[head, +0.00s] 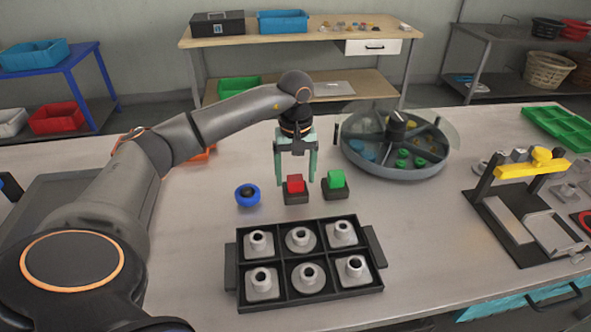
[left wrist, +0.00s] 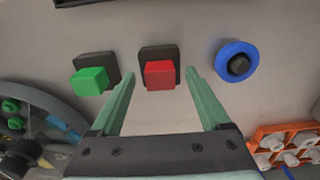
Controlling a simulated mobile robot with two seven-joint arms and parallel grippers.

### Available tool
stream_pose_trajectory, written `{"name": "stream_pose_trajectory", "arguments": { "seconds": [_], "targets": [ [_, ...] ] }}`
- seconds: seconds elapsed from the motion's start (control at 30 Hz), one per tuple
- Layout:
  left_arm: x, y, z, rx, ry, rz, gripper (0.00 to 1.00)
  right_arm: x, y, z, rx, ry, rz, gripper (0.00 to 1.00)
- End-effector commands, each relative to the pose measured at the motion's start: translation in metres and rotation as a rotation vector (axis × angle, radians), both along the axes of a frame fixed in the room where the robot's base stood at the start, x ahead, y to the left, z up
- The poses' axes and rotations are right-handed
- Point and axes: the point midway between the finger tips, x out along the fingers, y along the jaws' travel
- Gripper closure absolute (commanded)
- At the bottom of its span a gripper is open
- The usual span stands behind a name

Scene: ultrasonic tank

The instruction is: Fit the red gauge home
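The red gauge (head: 295,184) is a small red block on a dark square base (head: 296,198), left of a green block (head: 336,179) on a similar base. In the left wrist view the red block (left wrist: 159,74) lies between the fingertips, with space on both sides. My left gripper (head: 295,177) points down over it, open and empty, one finger to each side. I cannot tell from these views whether the red block is seated fully in its base. My right gripper is not in view.
A blue ring with a dark centre (head: 248,195) stands to the left. A black tray (head: 238,272) with several grey knobbed pieces lies in front. A round divided carousel (head: 352,160) is behind right, and a yellow-topped stand (head: 482,195) is far right.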

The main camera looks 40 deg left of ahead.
Motion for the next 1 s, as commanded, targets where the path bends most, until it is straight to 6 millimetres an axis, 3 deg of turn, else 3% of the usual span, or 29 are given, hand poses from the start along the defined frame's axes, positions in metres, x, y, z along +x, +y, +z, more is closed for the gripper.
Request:
{"name": "stream_pose_trajectory", "arguments": {
  "seconds": [0.37, 0.8, 1.0],
  "targets": [
    [0.001, 0.000, 0.009, 0.000, -0.002, 0.000, 0.19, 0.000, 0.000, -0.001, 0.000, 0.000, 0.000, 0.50],
    [0.001, -0.001, 0.099, -0.001, -0.004, 0.000, 0.19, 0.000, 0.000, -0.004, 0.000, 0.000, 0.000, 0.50],
    [0.000, 0.000, 0.122, 0.000, -0.001, 0.001, 0.19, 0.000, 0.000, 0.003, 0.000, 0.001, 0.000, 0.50]
  ]
}}
